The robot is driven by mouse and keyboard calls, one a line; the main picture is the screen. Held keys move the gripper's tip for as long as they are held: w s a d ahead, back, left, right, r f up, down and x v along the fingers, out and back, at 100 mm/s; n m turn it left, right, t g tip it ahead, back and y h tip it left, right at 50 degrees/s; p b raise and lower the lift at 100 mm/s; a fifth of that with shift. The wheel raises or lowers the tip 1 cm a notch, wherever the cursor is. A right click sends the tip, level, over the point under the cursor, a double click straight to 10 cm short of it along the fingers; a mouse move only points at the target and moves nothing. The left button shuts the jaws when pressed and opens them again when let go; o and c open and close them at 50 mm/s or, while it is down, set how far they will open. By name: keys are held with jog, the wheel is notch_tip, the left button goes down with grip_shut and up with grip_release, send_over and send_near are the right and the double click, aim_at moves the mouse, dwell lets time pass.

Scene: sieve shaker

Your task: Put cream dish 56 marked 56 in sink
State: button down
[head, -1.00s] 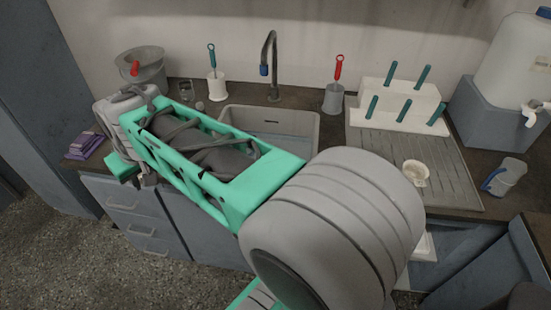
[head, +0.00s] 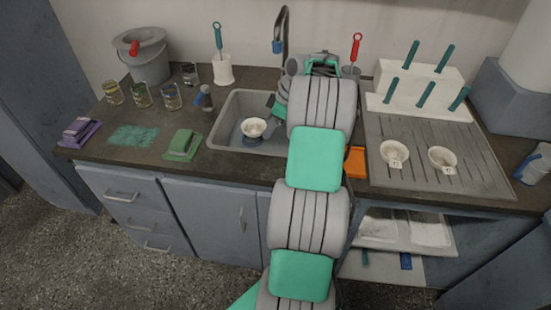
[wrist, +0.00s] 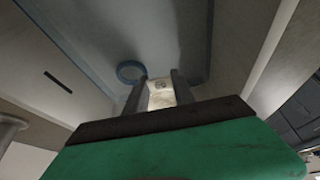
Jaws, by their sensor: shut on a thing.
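A small cream dish (head: 254,128) shows over the left part of the grey sink basin (head: 228,110) in the head view. My gripper reaches in from the right side of the dish. In the wrist view, my gripper (wrist: 162,84) is shut on the cream dish (wrist: 161,97), with a dark finger on each side. A faint mark shows on the dish, too small to read. The basin floor with a blue ring (wrist: 130,71) lies beyond it. I cannot tell whether the dish touches the floor. My wrist and arm hide the sink's right part.
Two cream dishes (head: 394,153) (head: 442,159) stand on the draining board (head: 480,171). The tap (head: 283,45) rises behind the basin. An orange block (head: 356,162) lies right of my arm. Glasses (head: 172,97), a green sponge (head: 184,145) and a purple block (head: 79,132) stand left.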

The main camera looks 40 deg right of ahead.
jog(key=shift+n, duration=0.3)
jog(key=f, duration=0.4)
jog(key=s+d+f+b, duration=0.1)
jog(key=f, duration=0.3)
jog(key=d+f, duration=0.1)
jog(key=f, duration=0.3)
jog(key=shift+s+d+b, duration=0.15)
jog(key=shift+s+b, duration=0.1)
jog(key=shift+b, duration=0.15)
jog(key=c, duration=1.1)
grip_release()
jog(key=shift+o, duration=0.2)
jog(key=shift+r, duration=0.1)
jog(key=p+v, duration=0.2)
jog(key=v, duration=1)
